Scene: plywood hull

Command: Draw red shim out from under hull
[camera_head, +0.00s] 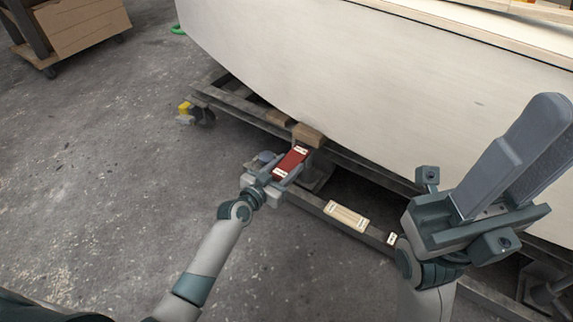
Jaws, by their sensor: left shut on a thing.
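The red shim (291,161) is a flat red piece with pale labelled patches at both ends. My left gripper (286,168) is shut on it, with fingers along its sides. The shim's far end is close to a brown wooden block (309,135) below the pale plywood hull (330,75). I cannot tell whether the shim touches the block or hull. My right gripper (515,160) is large in the right foreground, its fingers pointing up and right, apart from the shim.
A dark wheeled cradle frame (235,103) runs beneath the hull. A pale wooden piece (346,215) with light labelled ends lies on the frame's lower rail. A wooden cart (82,30) stands at the upper left. The concrete floor (110,170) on the left is clear.

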